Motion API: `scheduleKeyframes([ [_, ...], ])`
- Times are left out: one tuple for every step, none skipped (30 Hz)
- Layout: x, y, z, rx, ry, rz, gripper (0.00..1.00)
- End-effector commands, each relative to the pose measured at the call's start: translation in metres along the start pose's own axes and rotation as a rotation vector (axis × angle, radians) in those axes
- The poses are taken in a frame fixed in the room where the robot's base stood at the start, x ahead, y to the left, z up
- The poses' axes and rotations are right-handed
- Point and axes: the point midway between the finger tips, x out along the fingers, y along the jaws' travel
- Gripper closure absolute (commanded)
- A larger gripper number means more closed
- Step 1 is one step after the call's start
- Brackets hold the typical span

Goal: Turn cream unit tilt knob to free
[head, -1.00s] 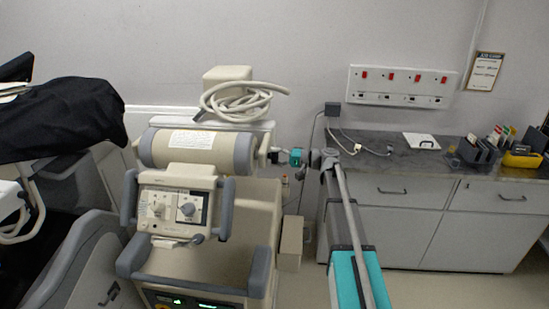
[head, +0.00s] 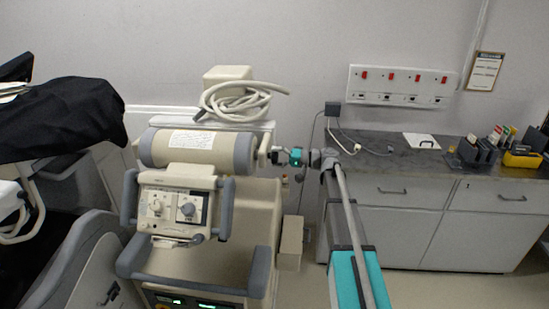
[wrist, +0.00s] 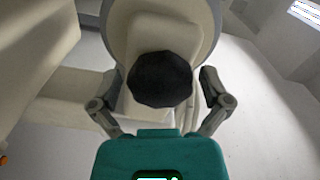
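The cream unit (head: 255,215) stands in the middle of the head view, with a horizontal cream cylinder (head: 172,148) on top. In the wrist view, a dark, many-sided knob (wrist: 160,79) faces the camera on the cream housing. My gripper (wrist: 158,78) is open, with one finger on each side of the knob and a gap visible at both sides. In the head view my gripper (head: 274,155) is small, at the right end of the cylinder. The knob is hard to make out there, and its marking or setting cannot be read.
A coiled pale cable (head: 238,103) lies on top of the unit. A control panel (head: 175,208) with dials is on its front. A grey-topped counter (head: 400,160) stands to the right, and a cart under a black cover (head: 65,118) to the left. Floor is clear right of my arm.

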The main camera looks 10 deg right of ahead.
Motion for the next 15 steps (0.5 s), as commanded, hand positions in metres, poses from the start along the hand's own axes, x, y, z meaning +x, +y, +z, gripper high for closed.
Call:
scheduleKeyframes([
  [-0.0001,0.0,0.0002,0.0,0.0,0.0,0.0],
  [-0.0001,0.0,0.0002,0.0,0.0,0.0,0.0],
  [-0.0001,0.0,0.0003,0.001,0.0,0.0,0.0],
  [-0.0001,0.0,0.0003,0.001,0.0,0.0,0.0],
  [-0.0001,0.0,0.0003,0.001,0.0,0.0,0.0],
  [-0.0001,0.0,0.0003,0.001,-0.001,0.0,0.0],
  [-0.0001,0.0,0.0003,0.001,-0.001,0.0,0.0],
  [-0.0002,0.0,0.0003,0.001,-0.001,0.0,0.0],
  [-0.0005,0.0,0.0003,0.001,0.0,0.0,0.0],
  [-0.0009,0.0,0.0004,0.001,0.0,0.0,0.0],
  [-0.0016,0.0,0.0004,0.001,0.0,0.0,0.0],
  [-0.0028,0.0,0.0003,0.001,0.0,0.0,0.0],
  [-0.0041,0.0,0.0003,0.001,0.0,0.0,0.0],
  [-0.0056,0.0,0.0002,0.001,0.0,0.0,0.0],
  [-0.0081,0.0,0.0002,0.001,0.0,0.0,0.0],
])
